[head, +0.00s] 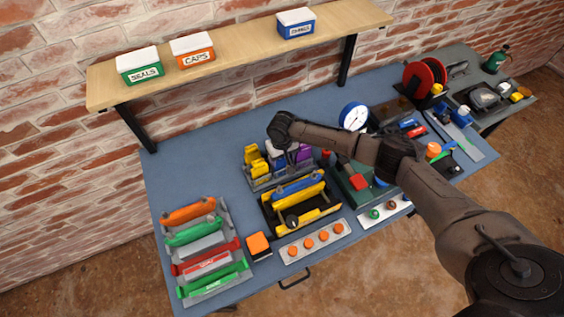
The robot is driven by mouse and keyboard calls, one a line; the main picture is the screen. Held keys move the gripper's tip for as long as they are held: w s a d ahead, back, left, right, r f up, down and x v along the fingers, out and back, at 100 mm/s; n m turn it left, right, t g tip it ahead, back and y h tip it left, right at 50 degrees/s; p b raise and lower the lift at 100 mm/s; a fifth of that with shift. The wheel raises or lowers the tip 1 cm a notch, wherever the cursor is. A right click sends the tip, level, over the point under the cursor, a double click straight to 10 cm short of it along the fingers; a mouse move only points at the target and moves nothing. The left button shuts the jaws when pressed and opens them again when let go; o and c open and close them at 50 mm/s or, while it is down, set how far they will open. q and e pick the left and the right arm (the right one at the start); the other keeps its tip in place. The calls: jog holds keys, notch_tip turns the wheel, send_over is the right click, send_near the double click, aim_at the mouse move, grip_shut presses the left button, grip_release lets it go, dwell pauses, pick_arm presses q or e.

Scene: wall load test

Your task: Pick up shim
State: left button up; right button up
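I cannot single out a shim with certainty. My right arm reaches in from the lower right, and its wrist is bent down over a grey rack (262,184) at the middle of the bench. My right gripper (296,158) is small and dark there, among yellow blocks (256,158) and purple pieces (303,154). Its fingertips blend with these parts, so I cannot tell whether it is open or holds anything. My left gripper is out of view.
A yellow-and-black frame (273,214) stands in front of the rack. A tray of coloured bars (241,246) lies at left, an orange-button strip (293,252) in front. A shelf (243,47) carries three labelled boxes. Bare blue bench (190,155) shows at back left.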

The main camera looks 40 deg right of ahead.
jog(key=c, duration=0.3)
jog(key=shift+r, duration=0.1)
